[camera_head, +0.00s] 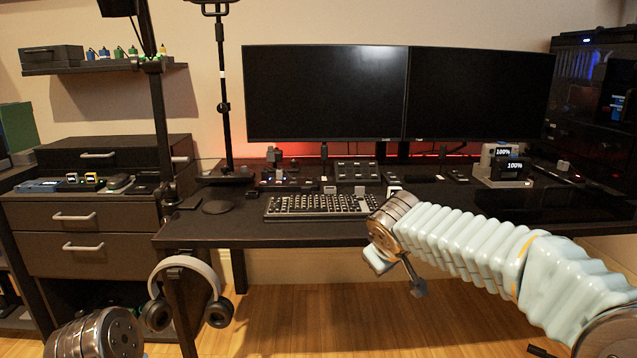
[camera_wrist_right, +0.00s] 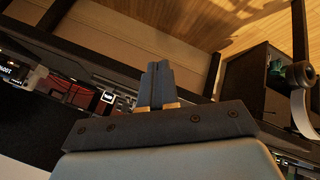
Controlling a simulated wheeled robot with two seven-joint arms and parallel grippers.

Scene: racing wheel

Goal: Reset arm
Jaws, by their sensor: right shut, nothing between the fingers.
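My right arm comes in from the right in the head view, and its gripper (camera_head: 418,288) hangs in front of the desk's front edge, below the level of the desktop. In the right wrist view the two dark fingers (camera_wrist_right: 158,78) are pressed together with nothing between them. My right gripper is shut and empty, apart from any object. A joint of my left arm shows at the lower left corner of the head view; the left gripper is out of the picture.
The black desk (camera_head: 240,228) holds a keyboard (camera_head: 320,205), two monitors (camera_head: 325,95) and small devices. White headphones (camera_head: 184,268) hang at its front left. A drawer cabinet (camera_head: 85,220) stands left. Wooden floor (camera_head: 300,315) before the desk is clear.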

